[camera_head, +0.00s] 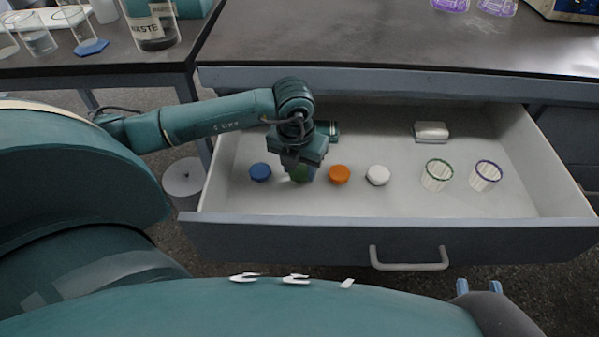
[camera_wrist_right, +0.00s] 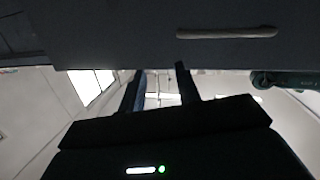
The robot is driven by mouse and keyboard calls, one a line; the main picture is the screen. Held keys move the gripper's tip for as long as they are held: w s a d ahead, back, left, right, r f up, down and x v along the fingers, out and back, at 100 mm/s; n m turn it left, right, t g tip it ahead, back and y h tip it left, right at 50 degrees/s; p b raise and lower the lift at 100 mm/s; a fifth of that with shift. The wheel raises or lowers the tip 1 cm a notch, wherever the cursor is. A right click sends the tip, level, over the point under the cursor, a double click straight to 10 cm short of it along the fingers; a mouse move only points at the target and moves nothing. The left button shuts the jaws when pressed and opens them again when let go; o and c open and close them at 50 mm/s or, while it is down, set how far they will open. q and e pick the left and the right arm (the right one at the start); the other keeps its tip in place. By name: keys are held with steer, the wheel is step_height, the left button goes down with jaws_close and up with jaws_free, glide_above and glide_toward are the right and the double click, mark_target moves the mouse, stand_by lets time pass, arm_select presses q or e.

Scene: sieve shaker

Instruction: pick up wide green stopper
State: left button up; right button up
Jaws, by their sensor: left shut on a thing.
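The wide green stopper (camera_head: 300,175) is in the open drawer, between a blue stopper (camera_head: 260,172) and an orange stopper (camera_head: 339,174). My left gripper (camera_head: 301,165) reaches down over it from above and is shut on it. The gripper hides part of the green stopper, and I cannot tell whether it still touches the drawer floor. My right gripper (camera_head: 479,287) is at the lower right of the head view, outside the drawer front. Its two fingers (camera_wrist_right: 161,85) stand apart with nothing between them in the right wrist view.
The drawer (camera_head: 330,240) also holds a white stopper (camera_head: 378,175), a green-rimmed cup (camera_head: 436,175), a purple-rimmed cup (camera_head: 485,176) and a small white block (camera_head: 431,131). Its handle (camera_head: 409,259) faces me. The dark bench top (camera_head: 340,40) overhangs the drawer's back.

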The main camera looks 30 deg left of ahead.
arm_select(q)
steer(key=c, duration=0.4)
